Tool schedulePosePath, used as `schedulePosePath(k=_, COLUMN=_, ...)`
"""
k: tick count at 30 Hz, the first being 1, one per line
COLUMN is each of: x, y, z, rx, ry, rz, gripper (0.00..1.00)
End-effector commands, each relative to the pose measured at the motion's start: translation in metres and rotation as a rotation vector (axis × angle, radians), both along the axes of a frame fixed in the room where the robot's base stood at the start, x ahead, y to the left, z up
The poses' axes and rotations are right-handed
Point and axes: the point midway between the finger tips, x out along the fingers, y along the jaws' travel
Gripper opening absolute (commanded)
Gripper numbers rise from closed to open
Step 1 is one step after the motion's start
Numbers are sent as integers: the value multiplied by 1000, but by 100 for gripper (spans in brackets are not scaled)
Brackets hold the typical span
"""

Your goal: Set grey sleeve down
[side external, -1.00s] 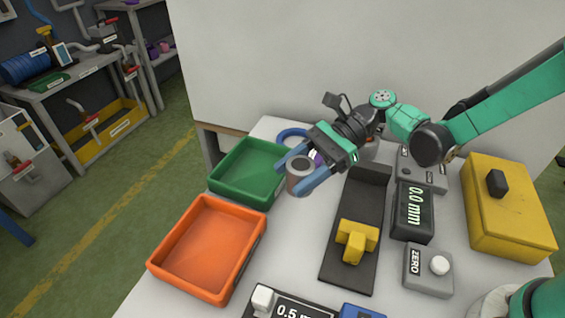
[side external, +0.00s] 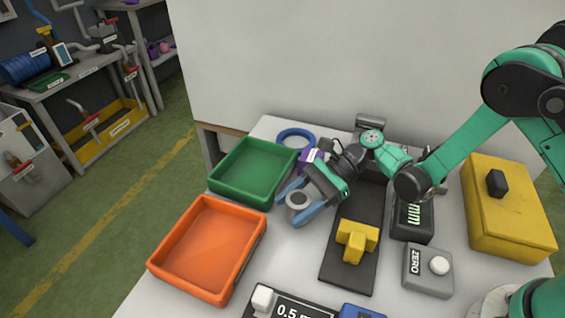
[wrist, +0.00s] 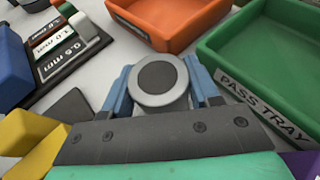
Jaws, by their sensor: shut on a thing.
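The grey sleeve (side external: 298,203) is a short grey cylinder with a dark round centre on its top. My gripper (side external: 305,205) is shut on it, with a blue finger on each side. In the wrist view the sleeve (wrist: 158,80) stands upright between the two blue fingers, its top ring facing the camera. In the side view it is right of the trays, over or on the white table. I cannot tell whether its bottom touches the table.
A green tray (side external: 217,190), labelled PASS TRAY in the wrist view, is behind left. An orange tray (side external: 157,266) is in front left. A black stand with a yellow block (side external: 357,241) is at right. A purple object (side external: 309,158) and blue ring (side external: 296,131) lie behind.

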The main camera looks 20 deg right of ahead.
Motion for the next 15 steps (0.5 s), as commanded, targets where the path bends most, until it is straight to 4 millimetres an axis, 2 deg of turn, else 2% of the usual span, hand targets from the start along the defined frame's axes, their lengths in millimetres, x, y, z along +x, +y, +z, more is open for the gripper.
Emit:
schedulePosePath(k=2, x=0, y=0, z=-2, rx=1, ry=0, rz=0, gripper=0)
schedulePosePath(k=3, x=0, y=0, z=-3, rx=0, ry=0, rz=0, gripper=57)
schedulePosePath(k=6, x=0, y=0, z=-3, rx=0, ry=0, rz=0, gripper=86)
schedulePosePath(k=15, x=0, y=-2, z=-3, rx=0, ry=0, rz=-1, gripper=86)
